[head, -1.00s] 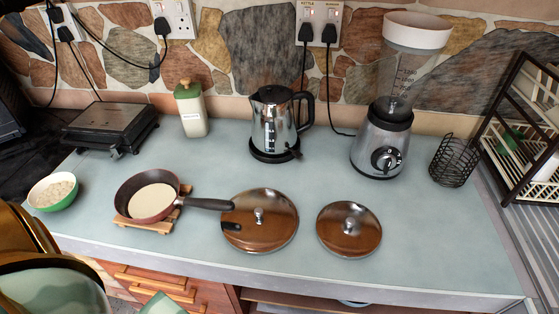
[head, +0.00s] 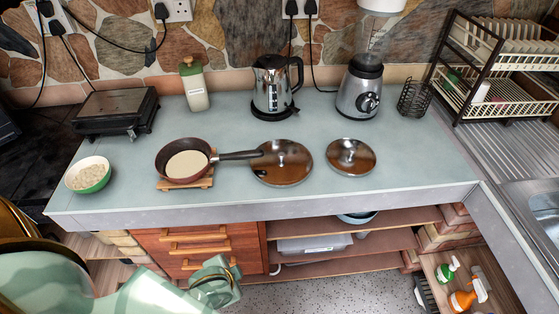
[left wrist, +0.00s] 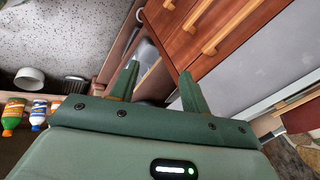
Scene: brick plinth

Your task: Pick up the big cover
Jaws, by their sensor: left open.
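The big cover (head: 281,163) is a round, shiny, copper-toned lid with a knob. It lies flat on the counter (head: 330,192), right of the pan. The pan's handle reaches up to its left edge. A smaller, similar cover (head: 351,157) lies just to its right. My left gripper (head: 218,280) is low in front of the drawers, below the counter and well apart from the big cover. In the left wrist view its two fingers (left wrist: 159,70) are spread and empty, with the drawers beyond them. My right gripper is out of view.
A frying pan (head: 184,160) sits on a wooden trivet, with a bowl (head: 88,174) to its left. A kettle (head: 274,87) and blender (head: 361,92) stand behind. The sink (head: 540,205) is at the right. Counter in front of the covers is clear.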

